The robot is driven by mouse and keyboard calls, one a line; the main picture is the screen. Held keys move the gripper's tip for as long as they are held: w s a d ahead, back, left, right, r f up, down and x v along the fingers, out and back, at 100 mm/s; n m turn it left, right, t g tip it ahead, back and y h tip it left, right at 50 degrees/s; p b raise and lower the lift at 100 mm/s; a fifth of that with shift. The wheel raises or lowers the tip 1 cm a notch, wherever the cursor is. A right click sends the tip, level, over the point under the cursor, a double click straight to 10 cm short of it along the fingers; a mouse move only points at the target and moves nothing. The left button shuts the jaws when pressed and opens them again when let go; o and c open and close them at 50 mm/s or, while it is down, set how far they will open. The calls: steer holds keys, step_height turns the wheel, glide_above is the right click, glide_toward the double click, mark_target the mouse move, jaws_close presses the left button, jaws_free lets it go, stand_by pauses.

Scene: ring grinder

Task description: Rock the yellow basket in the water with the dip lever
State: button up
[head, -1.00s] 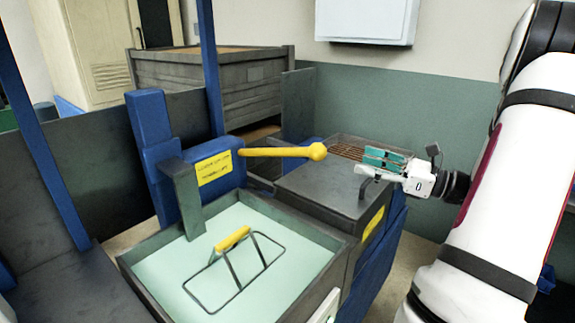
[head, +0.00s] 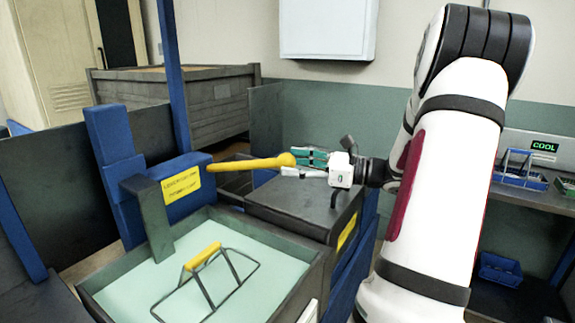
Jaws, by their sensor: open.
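The yellow dip lever (head: 240,164) sticks out to the right from a blue housing (head: 183,187) with a yellow label, roughly level, ending in a round knob (head: 287,160). My gripper (head: 304,164) is open, its fingers pointing left. In the picture its fingertips are right beside the knob; I cannot tell whether they touch it or surround it. The basket (head: 207,277) is a dark wire frame with a yellow handle (head: 203,256). It sits in the tank (head: 276,236) of pale green water (head: 175,275), in front of and below the lever.
A dark box with a flat lid (head: 290,208) stands under my gripper, right of the tank. A grey crate (head: 200,98) is behind. A shelf (head: 545,189) at the right holds blue trays (head: 520,178) and a "COOL" sign (head: 544,147). A blue post (head: 174,80) rises behind the lever.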

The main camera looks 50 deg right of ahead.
steer(key=shift+x, duration=1.05)
jaws_close()
steer(key=shift+w+a+r+p, duration=0.1)
steer(key=shift+w+r+p, duration=0.05)
steer(key=shift+r+p, duration=0.4)
steer(key=w+r+g+p, duration=0.2)
steer(key=w+r+p, duration=0.3)
steer(key=r+p, duration=0.4)
steer(key=shift+w+a+r+m+g+h+p, duration=0.3)
steer(key=shift+a+r+m+g+h, duration=0.1)
steer(key=shift+r, duration=0.15)
jaws_free()
steer(key=shift+d, duration=0.1)
